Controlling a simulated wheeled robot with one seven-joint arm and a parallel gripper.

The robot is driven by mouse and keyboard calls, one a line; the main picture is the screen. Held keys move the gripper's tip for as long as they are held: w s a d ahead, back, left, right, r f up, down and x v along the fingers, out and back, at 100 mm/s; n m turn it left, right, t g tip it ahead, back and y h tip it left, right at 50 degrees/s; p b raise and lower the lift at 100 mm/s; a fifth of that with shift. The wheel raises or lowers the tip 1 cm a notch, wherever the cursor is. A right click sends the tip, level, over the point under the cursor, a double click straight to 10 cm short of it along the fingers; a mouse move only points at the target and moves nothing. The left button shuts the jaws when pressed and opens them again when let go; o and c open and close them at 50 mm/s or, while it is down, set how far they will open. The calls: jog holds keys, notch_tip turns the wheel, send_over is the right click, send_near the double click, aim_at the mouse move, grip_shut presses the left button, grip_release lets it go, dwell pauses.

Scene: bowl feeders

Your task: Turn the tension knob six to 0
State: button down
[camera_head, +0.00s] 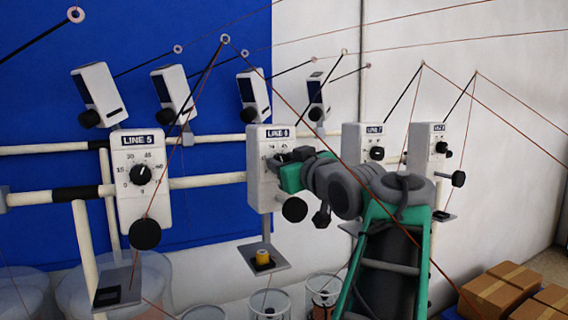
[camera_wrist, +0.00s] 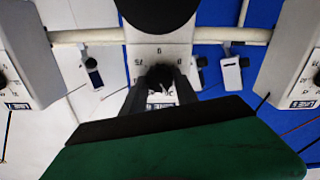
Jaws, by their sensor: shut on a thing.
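The LINE 6 feeder unit (camera_head: 260,190) is a white box on a rail, with a dial on its front. My gripper (camera_head: 277,164) reaches it from the right and hides most of the dial and its knob. In the wrist view the black tension knob six (camera_wrist: 159,74) sits between the two dark fingers of my gripper (camera_wrist: 160,88). The fingers are shut on the knob. Some dial numbers show around it, small and partly covered. I cannot tell where the pointer stands.
The LINE 5 unit (camera_head: 142,180) stands left and the LINE 7 unit (camera_head: 362,150) right. A black round disc (camera_head: 294,209) sticks out below the LINE 6 dial, near my wrist. Thin threads cross in front. Cardboard boxes (camera_head: 500,290) lie at lower right.

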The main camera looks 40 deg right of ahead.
jog(key=shift+f+n+b, duration=0.15)
jog(key=shift+n+b, duration=0.15)
jog(key=shift+b, duration=0.15)
jog(key=shift+f+n+b, duration=0.15)
jog(key=shift+n+b, duration=0.35)
jog(key=shift+b, duration=0.35)
jog(key=n+b, duration=0.2)
jog(key=b, duration=0.1)
jog(key=shift+a+f, duration=0.1)
jog(key=n+b, duration=0.4)
jog(key=n, duration=0.2)
jog(key=shift+b, duration=0.35)
jog(key=n+b, duration=0.3)
jog(key=n, duration=0.2)
jog(key=n+b, duration=0.1)
jog(key=n, duration=0.4)
jog(key=shift+b, duration=0.3)
jog(key=shift+n, duration=0.3)
